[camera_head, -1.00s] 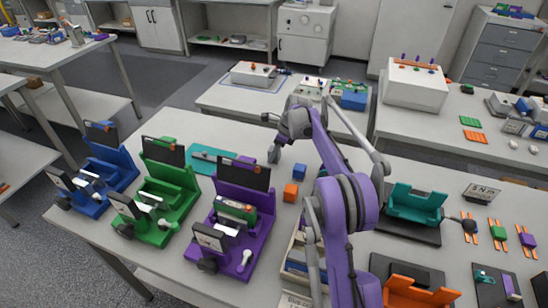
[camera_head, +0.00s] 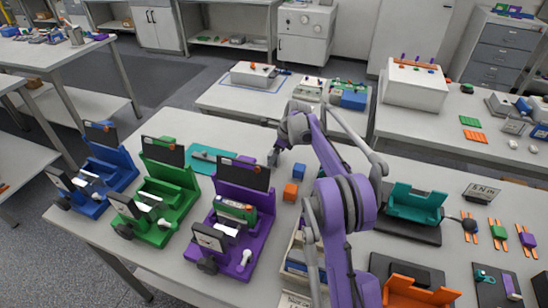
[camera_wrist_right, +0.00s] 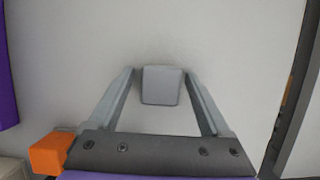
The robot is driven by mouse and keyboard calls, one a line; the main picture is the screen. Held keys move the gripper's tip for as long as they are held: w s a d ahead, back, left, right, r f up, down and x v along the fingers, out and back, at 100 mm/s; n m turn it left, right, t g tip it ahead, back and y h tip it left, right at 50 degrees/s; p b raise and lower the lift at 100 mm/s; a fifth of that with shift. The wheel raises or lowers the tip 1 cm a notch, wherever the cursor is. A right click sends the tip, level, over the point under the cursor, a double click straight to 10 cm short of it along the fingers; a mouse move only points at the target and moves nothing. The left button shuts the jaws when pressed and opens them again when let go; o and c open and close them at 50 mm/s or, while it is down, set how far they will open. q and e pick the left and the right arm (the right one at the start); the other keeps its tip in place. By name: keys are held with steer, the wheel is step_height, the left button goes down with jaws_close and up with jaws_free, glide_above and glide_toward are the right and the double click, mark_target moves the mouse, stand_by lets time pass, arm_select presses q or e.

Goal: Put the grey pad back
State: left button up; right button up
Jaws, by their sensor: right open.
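The grey pad (camera_wrist_right: 161,85), a small pale block, lies on the light tabletop in the right wrist view. It sits between the two spread fingers of my right gripper (camera_wrist_right: 161,74), with a gap visible on each side. The gripper is open and does not grip it. In the head view my right gripper (camera_head: 273,158) is low over the table, behind the blue and orange cubes and right of the purple fixture. The pad cannot be made out there. My left gripper is not in view.
An orange cube (camera_head: 290,191) and a blue cube (camera_head: 299,171) stand close to my right gripper. Blue (camera_head: 106,172), green (camera_head: 168,190) and purple (camera_head: 236,222) fixtures stand at left. A teal holder (camera_head: 415,203) and orange holder (camera_head: 408,291) are at right.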

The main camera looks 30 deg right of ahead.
steer(key=v, duration=1.2)
steer(key=shift+r, duration=0.15)
